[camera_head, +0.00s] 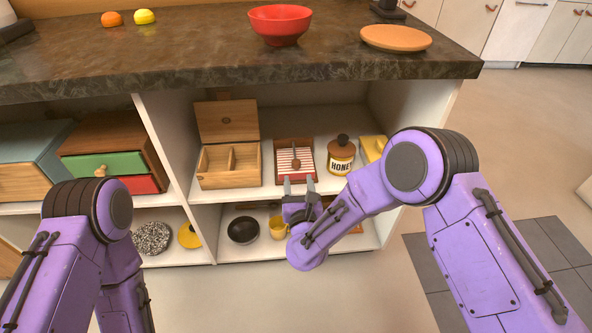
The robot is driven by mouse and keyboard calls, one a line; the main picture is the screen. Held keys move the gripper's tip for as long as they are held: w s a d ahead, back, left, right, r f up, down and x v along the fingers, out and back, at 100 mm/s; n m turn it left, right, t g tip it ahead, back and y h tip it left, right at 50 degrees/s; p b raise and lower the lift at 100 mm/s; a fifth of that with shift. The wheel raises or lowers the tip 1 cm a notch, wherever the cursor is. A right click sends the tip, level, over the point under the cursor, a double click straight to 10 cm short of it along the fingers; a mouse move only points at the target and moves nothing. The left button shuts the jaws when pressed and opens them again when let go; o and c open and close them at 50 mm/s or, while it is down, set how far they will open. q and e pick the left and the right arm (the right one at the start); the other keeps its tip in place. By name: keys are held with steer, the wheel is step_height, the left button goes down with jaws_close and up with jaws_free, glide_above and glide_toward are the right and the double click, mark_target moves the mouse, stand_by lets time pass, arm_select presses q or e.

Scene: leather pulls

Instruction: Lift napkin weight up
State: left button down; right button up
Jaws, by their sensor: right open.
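The napkin weight (296,163) looks like a small brown knobbed piece lying on red-and-white striped napkins. They sit in a reddish-brown napkin holder (308,146) on the upper shelf under the counter. My right gripper (299,184) is open, just in front of the holder's front edge. Its fingers point toward the shelf and hold nothing. The weight is above the fingertips in the picture, with no visible contact. My left arm comes in at the left, but its gripper is out of the picture.
An open wooden box (229,168) stands left of the holder, and a honey jar (341,157) stands close on its right. The dark countertop (210,44) overhangs the shelf. A dark bowl (243,230) and yellow mug (278,227) sit on the lower shelf.

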mark_target(297, 165)
steer(key=w+b, duration=0.1)
steer(key=w, duration=0.8)
steer(key=shift+w+d+f, duration=0.1)
jaws_close()
